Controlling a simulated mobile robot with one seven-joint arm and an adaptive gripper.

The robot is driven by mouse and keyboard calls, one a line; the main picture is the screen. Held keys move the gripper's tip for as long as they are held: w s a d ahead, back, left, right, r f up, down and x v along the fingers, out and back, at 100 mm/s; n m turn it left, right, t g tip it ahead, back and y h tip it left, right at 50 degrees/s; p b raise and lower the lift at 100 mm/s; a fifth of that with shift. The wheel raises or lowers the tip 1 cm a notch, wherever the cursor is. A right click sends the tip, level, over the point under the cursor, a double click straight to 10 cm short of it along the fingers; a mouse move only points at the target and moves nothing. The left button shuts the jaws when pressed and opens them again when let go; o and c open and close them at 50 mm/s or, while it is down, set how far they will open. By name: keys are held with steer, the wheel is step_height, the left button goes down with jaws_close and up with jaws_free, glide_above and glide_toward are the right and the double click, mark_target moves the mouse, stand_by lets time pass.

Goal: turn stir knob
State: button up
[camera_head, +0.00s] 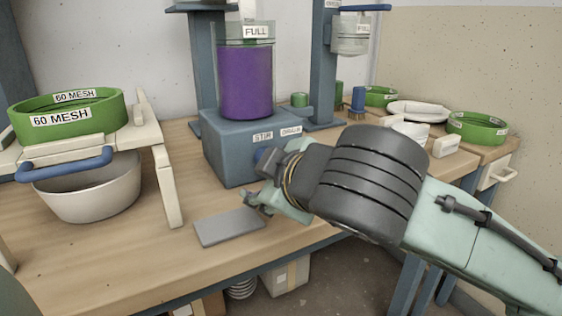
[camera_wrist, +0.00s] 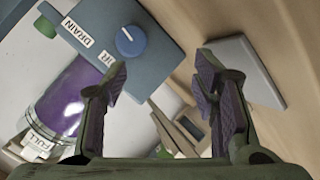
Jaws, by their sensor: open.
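The stir knob (camera_wrist: 130,41) is a round blue dial with a white pointer line, on the front of a blue-grey base box (camera_head: 228,150). It shows clearly in the wrist view, below a partly hidden label. In the head view the arm's end covers most of that area. The box carries STIR (camera_head: 263,136) and DRAIN labels. On it stands a clear vessel of purple glaze (camera_head: 246,85) marked FULL. My gripper (camera_wrist: 160,82) is open and empty, its fingers apart from the knob, which lies beyond and between them, nearer the left finger. In the head view it is in front of the box.
A grey plate (camera_head: 228,226) lies on the wooden bench below my gripper. At left, a green 60 MESH sieve (camera_head: 60,119) rests on a stand above a white bowl (camera_head: 90,190). Green sieves (camera_head: 477,128) and white ware stand at the right.

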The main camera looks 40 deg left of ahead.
steer(key=m+g, duration=0.1)
steer(key=m, duration=0.1)
steer(key=w+d+f+m+g, duration=0.1)
steer(key=m, duration=0.1)
steer(key=f+m+g, duration=0.1)
steer(key=m, duration=0.1)
steer(key=shift+w+d+f+y+b, duration=0.15)
steer(key=shift+w+d+y+b, duration=0.05)
steer(key=shift+w+y+b, duration=0.2)
steer(key=m, duration=0.1)
steer(key=w+d+m+g, duration=0.1)
steer(key=m, duration=0.1)
steer(key=shift+d+y, duration=0.1)
steer(key=shift+y, duration=0.3)
steer(key=w+d+r+m, duration=0.1)
steer(key=m, duration=0.1)
steer(key=w+d+r+m+y, duration=0.1)
steer(key=m, duration=0.1)
steer(key=w+d+r+m+y+b, duration=0.1)
steer(key=m, duration=0.1)
steer(key=shift+w+m, duration=0.1)
steer(key=shift+m, duration=0.3)
steer(key=shift+w+r+m+y, duration=0.15)
steer(key=shift+m+y, duration=0.15)
steer(key=b+x, duration=0.1)
steer(key=x, duration=0.9)
steer(key=shift+a, duration=0.3)
steer(key=c, duration=1.2)
steer(key=shift+o, duration=0.2)
